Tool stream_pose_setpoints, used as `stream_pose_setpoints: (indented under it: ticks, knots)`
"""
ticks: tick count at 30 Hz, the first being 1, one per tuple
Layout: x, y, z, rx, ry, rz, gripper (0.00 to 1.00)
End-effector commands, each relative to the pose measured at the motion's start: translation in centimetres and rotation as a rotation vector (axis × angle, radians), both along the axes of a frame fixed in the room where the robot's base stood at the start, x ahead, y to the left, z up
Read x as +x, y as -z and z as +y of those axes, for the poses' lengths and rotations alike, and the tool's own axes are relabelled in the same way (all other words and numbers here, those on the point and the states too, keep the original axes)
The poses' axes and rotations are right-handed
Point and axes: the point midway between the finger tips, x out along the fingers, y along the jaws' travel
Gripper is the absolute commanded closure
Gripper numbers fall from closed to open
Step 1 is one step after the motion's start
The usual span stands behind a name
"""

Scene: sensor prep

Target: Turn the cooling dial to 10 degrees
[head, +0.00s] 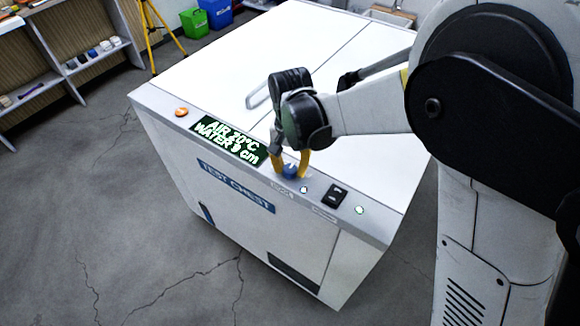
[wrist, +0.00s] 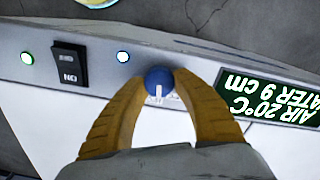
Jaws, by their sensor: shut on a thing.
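The cooling dial is a small blue knob (head: 290,171) with a white pointer mark, on the front control strip of the white test chest (head: 330,75). It also shows in the wrist view (wrist: 158,79). My gripper (head: 289,165) comes down from above, and its two yellow fingers (wrist: 158,88) are shut on the knob, one on each side. The green display (head: 228,140) left of the knob in the head view reads AIR 20°C and WATER 9 cm. It appears upside down in the wrist view (wrist: 268,98). The scale around the knob is too small to read.
Right of the knob on the strip are a black rocker switch (head: 335,196) and small lit lamps (head: 360,210). An orange button (head: 181,112) sits at the strip's left end. A handle (head: 258,94) stands on the lid. The grey floor in front is clear.

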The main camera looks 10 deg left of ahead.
Motion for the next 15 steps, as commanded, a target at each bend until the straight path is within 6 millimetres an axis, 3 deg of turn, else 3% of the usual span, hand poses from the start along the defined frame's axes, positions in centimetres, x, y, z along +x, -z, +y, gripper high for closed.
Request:
stream_pose_setpoints:
  ticks: [15]
  knots:
    - [-0.06, 0.06, -0.09, -0.001, 0.125, 0.001, 0.97]
